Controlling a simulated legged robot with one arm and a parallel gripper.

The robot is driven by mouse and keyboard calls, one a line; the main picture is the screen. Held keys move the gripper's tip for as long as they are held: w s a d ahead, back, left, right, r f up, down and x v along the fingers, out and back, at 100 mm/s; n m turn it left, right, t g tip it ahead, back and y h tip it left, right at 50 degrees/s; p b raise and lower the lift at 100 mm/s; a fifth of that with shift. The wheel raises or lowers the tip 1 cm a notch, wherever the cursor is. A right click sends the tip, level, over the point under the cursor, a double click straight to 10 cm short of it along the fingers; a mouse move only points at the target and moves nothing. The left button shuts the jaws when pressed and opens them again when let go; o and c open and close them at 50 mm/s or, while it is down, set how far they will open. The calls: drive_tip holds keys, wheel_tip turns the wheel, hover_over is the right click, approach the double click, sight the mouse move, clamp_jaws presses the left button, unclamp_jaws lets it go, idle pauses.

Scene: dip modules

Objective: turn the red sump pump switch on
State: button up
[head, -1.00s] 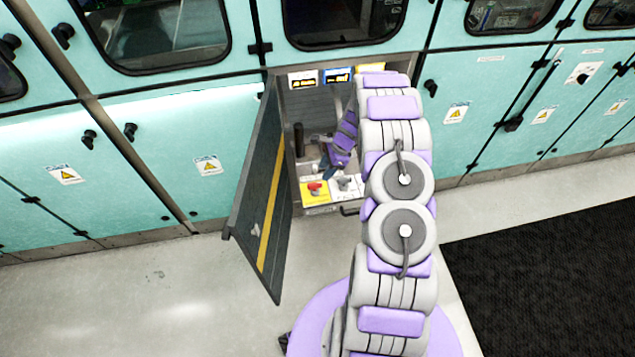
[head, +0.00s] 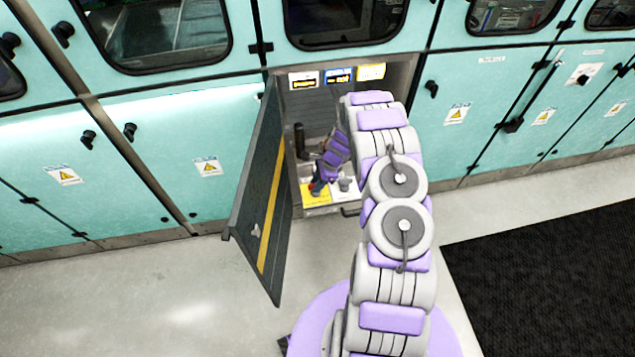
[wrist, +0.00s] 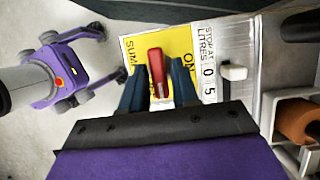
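The red sump pump switch (wrist: 157,70) stands up from a yellow label (wrist: 185,45) reading "SUMP" and "ON" in the wrist view. My gripper (wrist: 157,90) has its two dark fingers apart, one on each side of the red switch. I cannot tell whether either finger touches it. In the head view my gripper (head: 318,184) is over the yellow panel (head: 316,200) inside the open cabinet, and it mostly hides the red switch there.
A white switch (wrist: 233,72) is beside the yellow label, by a "STOP AT LITRES" plate (wrist: 208,65). An orange handle (wrist: 298,118) is at the right. In the head view the open cabinet door (head: 262,195) stands left of my arm. The floor (head: 150,290) in front is clear.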

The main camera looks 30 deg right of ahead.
clamp_jaws()
drive_tip(key=shift+w+n+g, duration=0.2)
drive_tip(key=shift+n+g, duration=0.1)
drive_tip(key=shift+n, duration=0.7)
drive_tip(key=n+g, duration=0.2)
drive_tip(key=n, duration=0.3)
drive_tip(key=shift+w+p, duration=0.15)
drive_tip(key=shift+p, duration=0.2)
drive_tip(key=n+g+h, duration=0.1)
drive_tip(key=n, duration=0.3)
drive_tip(key=shift+a, duration=0.1)
drive_tip(key=shift+w+n+g, duration=0.1)
drive_tip(key=shift+n+g, duration=0.3)
drive_tip(key=shift+n, duration=0.4)
drive_tip(key=n+h, duration=0.1)
drive_tip(key=n, duration=0.1)
drive_tip(key=n+g+h, duration=0.1)
drive_tip(key=n, duration=0.2)
drive_tip(key=shift+a, duration=0.15)
drive_tip(key=shift+n, duration=0.3)
